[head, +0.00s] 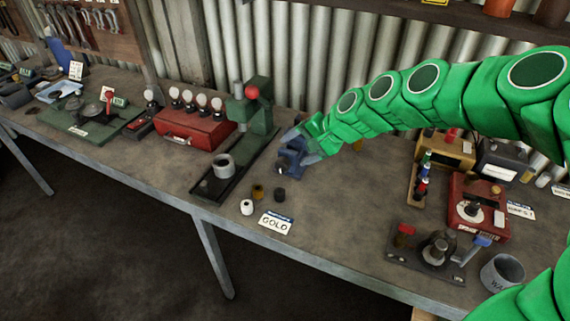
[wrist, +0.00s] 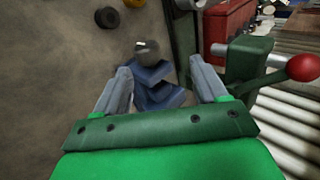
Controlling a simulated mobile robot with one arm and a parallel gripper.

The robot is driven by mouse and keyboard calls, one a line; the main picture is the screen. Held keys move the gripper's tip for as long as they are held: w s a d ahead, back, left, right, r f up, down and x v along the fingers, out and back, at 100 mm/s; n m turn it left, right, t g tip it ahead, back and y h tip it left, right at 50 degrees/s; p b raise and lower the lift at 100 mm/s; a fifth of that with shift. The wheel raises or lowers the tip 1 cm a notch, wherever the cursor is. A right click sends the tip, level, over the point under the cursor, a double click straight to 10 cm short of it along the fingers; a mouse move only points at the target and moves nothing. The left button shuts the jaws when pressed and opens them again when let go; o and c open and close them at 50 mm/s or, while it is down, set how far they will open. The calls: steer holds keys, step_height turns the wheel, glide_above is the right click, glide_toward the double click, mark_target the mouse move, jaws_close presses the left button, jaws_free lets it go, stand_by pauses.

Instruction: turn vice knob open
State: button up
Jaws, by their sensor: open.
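The small blue vice (head: 289,160) stands on the bench in the middle of the head view. It also shows in the wrist view (wrist: 158,92), below a round grey part (wrist: 147,52) that looks like its knob. In the head view the knob is too small and dark to make out well. My gripper (head: 304,147) is open at the vice, coming in from the right. In the wrist view its two grey fingers (wrist: 160,68) are spread on either side of the vice, with gaps showing. I cannot tell whether either finger touches it. My gripper partly hides the vice in the head view.
A green press (head: 258,115) with a red-ended lever stands just left of my gripper, also close in the wrist view (wrist: 250,62). Small cylinders and a "GOLD" card (head: 275,223) lie in front. A corrugated wall is behind.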

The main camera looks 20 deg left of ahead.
mark_target(286, 164)
steer(key=shift+n+h, duration=0.3)
steer(key=shift+n, duration=0.1)
steer(key=shift+d+f+x, duration=0.2)
steer(key=shift+x, duration=1.2)
steer(key=shift+d+f+x, duration=0.2)
steer(key=shift+d+x, duration=0.05)
steer(key=shift+x, duration=1.1)
steer(key=shift+d+f+x, duration=0.15)
steer(key=shift+d+x, duration=0.05)
steer(key=shift+x, duration=1.2)
steer(key=shift+s, duration=0.15)
steer(key=c, duration=1.1)
